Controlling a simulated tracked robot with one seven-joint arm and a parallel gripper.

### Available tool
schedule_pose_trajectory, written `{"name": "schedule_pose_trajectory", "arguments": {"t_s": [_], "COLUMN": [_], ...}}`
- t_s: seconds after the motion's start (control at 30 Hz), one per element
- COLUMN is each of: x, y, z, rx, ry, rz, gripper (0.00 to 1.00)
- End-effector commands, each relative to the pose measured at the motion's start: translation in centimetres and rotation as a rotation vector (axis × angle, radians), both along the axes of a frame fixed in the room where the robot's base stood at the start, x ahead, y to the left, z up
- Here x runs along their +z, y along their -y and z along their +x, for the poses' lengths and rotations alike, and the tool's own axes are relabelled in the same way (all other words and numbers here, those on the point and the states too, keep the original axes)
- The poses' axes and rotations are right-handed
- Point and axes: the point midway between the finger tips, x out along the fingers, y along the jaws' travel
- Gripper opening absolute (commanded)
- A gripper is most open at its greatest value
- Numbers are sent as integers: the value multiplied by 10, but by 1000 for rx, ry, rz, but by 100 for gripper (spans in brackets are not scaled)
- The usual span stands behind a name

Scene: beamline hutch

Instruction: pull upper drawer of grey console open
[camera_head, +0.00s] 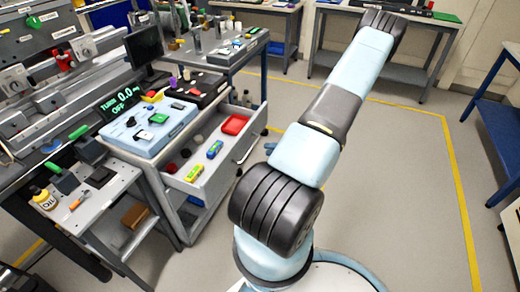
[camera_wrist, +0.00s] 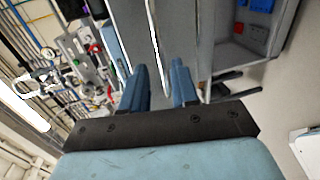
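The grey console (camera_head: 163,165) stands left of centre in the head view, with a light blue instrument on top. Its upper drawer (camera_head: 197,183) is out, showing several small things inside. The drawer's grey front fills the upper middle of the wrist view (camera_wrist: 187,35), with a thin pale bar handle (camera_wrist: 154,38) across it. My gripper (camera_wrist: 160,70) is open, its two blue fingers apart, and the handle lies in line with the gap between them. Whether either finger touches the handle I cannot tell. In the head view blue fingertips show by the drawer front (camera_head: 267,148); my arm hides the rest.
A red tray (camera_head: 234,124) and coloured blocks lie in the drawer. A grey bench (camera_head: 215,55) with tools stands behind the console, and a small side table (camera_head: 92,208) stands left of it. Open floor (camera_head: 400,165) lies to the right.

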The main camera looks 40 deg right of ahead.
Motion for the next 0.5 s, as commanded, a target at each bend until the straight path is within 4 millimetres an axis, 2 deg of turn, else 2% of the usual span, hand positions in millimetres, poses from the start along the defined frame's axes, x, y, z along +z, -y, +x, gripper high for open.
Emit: {"name": "schedule_pose_trajectory", "arguments": {"t_s": [0.2, 0.5], "x": [6, 9], "y": [14, 19], "z": [-30, -42], "rx": [-2, 0], "ry": [-1, -1], "rz": [-3, 0], "gripper": [29, 29]}}
